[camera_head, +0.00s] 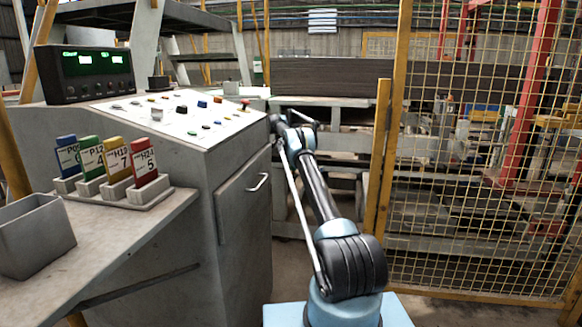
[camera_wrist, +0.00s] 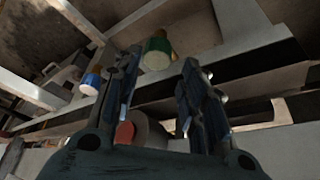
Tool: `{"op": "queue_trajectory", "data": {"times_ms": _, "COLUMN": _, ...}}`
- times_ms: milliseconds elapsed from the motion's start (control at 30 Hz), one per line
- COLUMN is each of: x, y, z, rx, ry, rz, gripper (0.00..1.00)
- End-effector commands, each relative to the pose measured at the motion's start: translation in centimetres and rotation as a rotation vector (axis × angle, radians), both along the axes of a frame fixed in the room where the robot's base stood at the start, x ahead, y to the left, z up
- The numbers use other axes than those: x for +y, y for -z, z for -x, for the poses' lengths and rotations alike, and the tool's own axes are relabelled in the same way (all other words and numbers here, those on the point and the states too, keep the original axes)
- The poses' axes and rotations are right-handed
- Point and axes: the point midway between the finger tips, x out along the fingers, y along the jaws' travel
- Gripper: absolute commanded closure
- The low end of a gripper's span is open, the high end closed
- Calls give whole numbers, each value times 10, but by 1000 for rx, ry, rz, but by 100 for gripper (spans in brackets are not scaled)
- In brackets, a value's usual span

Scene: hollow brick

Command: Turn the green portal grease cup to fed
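The green grease cup (camera_wrist: 158,45) shows in the wrist view as a short cylinder with a green band and a pale end. It lies just beyond my gripper (camera_wrist: 160,64), between the lines of the two fingertips. My gripper is open, with a clear gap between its dark fingers and nothing held. A blue-banded cup (camera_wrist: 91,81) is to the left of the left finger. A red round part (camera_wrist: 125,132) shows low between the fingers, partly hidden by the left one. In the head view my fingers and the cups cannot be made out.
In the wrist view, pale beams (camera_wrist: 225,65) and dark rails run around the cups. In the head view, a control desk (camera_head: 238,185) stands left of my arm and a yellow mesh fence (camera_head: 480,200) right of it. Colored cards (camera_head: 145,162) stand on a side shelf.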

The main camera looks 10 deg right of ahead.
Motion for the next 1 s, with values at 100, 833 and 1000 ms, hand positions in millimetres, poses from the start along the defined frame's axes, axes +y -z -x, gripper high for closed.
{"op": "queue_trajectory", "data": {"times_ms": 100, "x": 8, "y": -22, "z": 3, "rx": 0, "ry": 0, "rz": 0, "gripper": 61}}
{"op": "queue_trajectory", "data": {"times_ms": 833, "x": 22, "y": -59, "z": 8, "rx": 0, "ry": 0, "rz": -1, "gripper": 61}}
{"op": "queue_trajectory", "data": {"times_ms": 1000, "x": 21, "y": -73, "z": 14, "rx": 6, "ry": -16, "rz": -4, "gripper": 61}}
